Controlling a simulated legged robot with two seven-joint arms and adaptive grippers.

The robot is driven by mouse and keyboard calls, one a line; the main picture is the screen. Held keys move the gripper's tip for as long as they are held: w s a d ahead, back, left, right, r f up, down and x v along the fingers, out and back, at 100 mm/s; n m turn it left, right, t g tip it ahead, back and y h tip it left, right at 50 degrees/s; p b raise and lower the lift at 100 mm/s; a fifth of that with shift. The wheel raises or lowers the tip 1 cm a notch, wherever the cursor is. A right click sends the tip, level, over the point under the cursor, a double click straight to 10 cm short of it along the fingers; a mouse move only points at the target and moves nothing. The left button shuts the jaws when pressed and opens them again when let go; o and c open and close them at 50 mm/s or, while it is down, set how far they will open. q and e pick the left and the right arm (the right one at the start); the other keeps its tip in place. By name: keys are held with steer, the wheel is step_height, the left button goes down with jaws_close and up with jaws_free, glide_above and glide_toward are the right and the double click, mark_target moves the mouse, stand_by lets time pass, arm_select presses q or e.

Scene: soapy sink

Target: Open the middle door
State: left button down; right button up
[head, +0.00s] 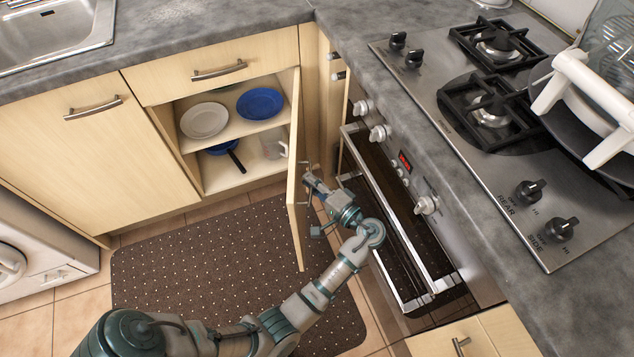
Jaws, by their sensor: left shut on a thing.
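The middle door (295,175) is a light wood cabinet door under the counter, below a drawer (215,72). It stands wide open, swung out to the right and seen nearly edge-on. My left gripper (309,186) is at the door's outer face, on the right side, and is shut on the door handle, which is mostly hidden by the door and fingers. Inside the open cabinet, a white plate (204,120) and a blue plate (260,103) lie on the shelf. A dark-handled blue pan (225,150) and a clear jug (272,148) are below. My right gripper is out of view.
The oven (395,215) is close to the right of my left gripper, its front tilted partly open. A dotted brown mat (190,265) covers the floor before the cabinet. A closed door (85,155) is at left. A stove (500,130) sits on the counter.

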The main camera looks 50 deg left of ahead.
arm_select(q)
steer(key=shift+w+d+f+g, duration=0.25)
steer(key=shift+w+g, duration=0.05)
steer(key=shift+w, duration=0.05)
steer(key=c, duration=1.1)
jaws_free()
steer(key=shift+a, duration=0.15)
steer(key=shift+w+d, duration=0.15)
steer(key=shift+d, duration=1.75)
steer(key=shift+w+d, duration=0.1)
steer(key=shift+d, duration=1.75)
